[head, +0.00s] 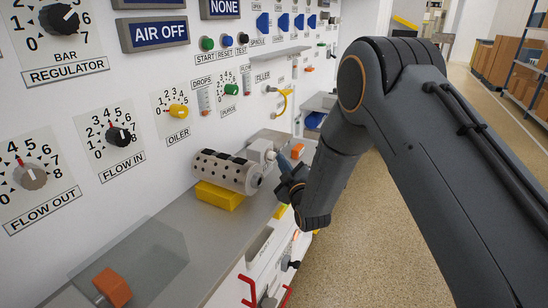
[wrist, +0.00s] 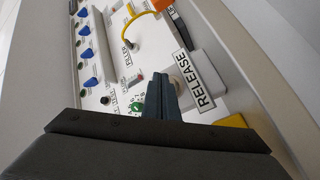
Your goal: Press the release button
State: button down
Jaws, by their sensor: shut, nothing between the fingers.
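A small pale round part, likely the release button (wrist: 178,80), shows beside the label, partly covered by my fingertips. My gripper (wrist: 163,82) is shut and empty, its dark blue fingers close together and overlapping that part in the view. I cannot tell whether they touch it. In the head view my gripper (head: 281,160) is at the right side of the white block (head: 260,150), and the button's face cannot be made out there.
A perforated grey cylinder (head: 226,172) lies on a yellow block (head: 218,196) left of the white block. A yellow hose (head: 285,100) loops from the panel above. An orange-handled part (head: 112,287) stands at the near left of the shelf. Floor to the right is open.

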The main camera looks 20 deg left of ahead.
jog(key=shift+d, duration=0.55)
jog(key=shift+s+d+p, duration=0.15)
jog(key=shift+d+p, duration=0.15)
jog(key=shift+d, duration=0.95)
jog(key=shift+s+d+p, duration=0.1)
jog(key=shift+d+p, duration=0.15)
jog(key=shift+d, duration=1)
